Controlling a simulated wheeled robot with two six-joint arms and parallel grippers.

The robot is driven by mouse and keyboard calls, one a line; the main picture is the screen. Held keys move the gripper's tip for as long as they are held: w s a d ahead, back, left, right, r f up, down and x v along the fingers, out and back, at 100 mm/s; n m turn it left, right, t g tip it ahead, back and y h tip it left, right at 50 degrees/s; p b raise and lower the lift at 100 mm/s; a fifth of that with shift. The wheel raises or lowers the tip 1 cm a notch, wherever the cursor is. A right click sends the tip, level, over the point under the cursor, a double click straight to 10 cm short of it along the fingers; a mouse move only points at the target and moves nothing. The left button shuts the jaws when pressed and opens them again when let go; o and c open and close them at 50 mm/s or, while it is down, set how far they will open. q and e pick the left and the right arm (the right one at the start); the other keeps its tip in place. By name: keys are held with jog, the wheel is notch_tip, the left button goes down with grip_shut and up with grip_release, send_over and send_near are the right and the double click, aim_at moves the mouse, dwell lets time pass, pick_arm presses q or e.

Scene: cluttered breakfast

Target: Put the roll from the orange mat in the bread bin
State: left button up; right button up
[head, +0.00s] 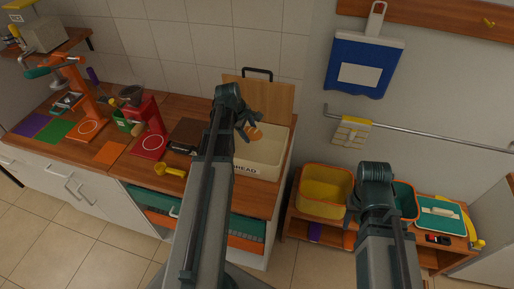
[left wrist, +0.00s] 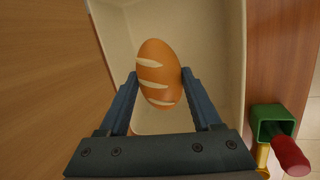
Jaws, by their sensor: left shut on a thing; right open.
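The roll (head: 255,134), brown with pale slashes, is held between the fingers of my left gripper (head: 248,128). In the left wrist view the roll (left wrist: 156,62) sits between both fingertips, over the cream inside of the bread bin (left wrist: 128,22). In the head view the bread bin (head: 273,158) is a cream open box with lettering on its front, partly hidden by my left arm. The roll is over the bin's opening. The orange mat (head: 110,152) lies bare on the counter at the left. My right gripper (head: 375,178) is open, away from the counter; its fingers are mostly hidden.
A wooden board (head: 262,92) leans behind the bin. A red machine (head: 150,122) and a dark box (head: 188,134) stand left of the bin. A yellow bin (head: 324,192) stands on the low bench at the right. A green cup-like thing (left wrist: 268,122) shows beside the bin in the wrist view.

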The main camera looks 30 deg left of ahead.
pick_arm(q)
jog(key=shift+w, duration=0.15)
jog(key=shift+f+b, duration=0.35)
jog(key=shift+b, duration=0.15)
notch_tip(320, 180, down, 9)
jog(key=b, duration=0.9)
jog(key=shift+f, duration=0.15)
